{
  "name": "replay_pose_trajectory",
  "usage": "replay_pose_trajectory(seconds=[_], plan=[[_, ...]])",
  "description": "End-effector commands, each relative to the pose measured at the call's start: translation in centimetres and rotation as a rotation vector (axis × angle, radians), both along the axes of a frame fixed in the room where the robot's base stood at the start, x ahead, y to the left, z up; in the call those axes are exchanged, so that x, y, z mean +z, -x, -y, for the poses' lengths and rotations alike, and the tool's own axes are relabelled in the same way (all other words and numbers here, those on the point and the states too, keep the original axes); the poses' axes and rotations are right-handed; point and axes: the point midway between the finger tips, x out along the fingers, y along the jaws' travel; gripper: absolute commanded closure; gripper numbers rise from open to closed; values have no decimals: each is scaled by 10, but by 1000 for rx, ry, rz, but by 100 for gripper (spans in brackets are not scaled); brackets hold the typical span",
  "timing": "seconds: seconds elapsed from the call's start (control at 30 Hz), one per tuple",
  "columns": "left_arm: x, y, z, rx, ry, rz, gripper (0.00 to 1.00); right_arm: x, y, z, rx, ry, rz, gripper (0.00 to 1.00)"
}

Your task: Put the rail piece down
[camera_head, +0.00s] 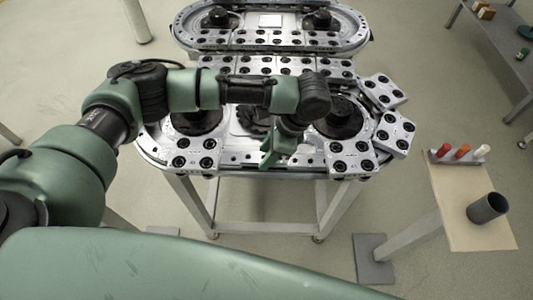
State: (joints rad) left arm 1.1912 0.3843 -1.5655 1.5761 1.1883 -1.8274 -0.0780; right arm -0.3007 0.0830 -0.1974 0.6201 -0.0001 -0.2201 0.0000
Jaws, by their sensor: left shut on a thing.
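My left gripper (270,158) is over the front middle of the ring track (235,160), pointing down. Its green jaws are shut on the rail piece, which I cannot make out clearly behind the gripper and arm. I cannot tell whether the piece touches the track. Silver plates with black round caps sit on the track to either side, one at the front left (194,162) and one at the front right (350,160). My left arm hides part of the track's middle. My right gripper is not in view.
A second track (270,40) stands behind. At the right, a small stand (465,215) holds a dark cup (487,208) and a rack with red and white pegs (461,155). A grey table (500,45) is at the far right. Open floor lies between them.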

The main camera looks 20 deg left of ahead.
Motion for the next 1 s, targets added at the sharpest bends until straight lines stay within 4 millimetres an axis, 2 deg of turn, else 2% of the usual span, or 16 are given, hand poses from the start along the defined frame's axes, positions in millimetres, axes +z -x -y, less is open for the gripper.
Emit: replay_pose_trajectory(seconds=[0.13, 0.47, 0.5, 0.57, 0.87, 1.0], plan=[[-9, 0, 0, -1, -1, 2, 100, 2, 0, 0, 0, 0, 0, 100], [-11, -1, 0, -1, -1, 2, 100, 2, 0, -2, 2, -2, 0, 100], [-12, 0, 0, 0, 0, 1, 52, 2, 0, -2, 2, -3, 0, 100], [-12, 0, 0, -1, 0, 1, 39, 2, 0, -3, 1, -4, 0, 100], [-11, 0, 0, -1, 0, 1, 39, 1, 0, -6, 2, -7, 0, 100], [-3, -1, 4, -1, 2, 1, 39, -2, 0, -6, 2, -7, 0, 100]])
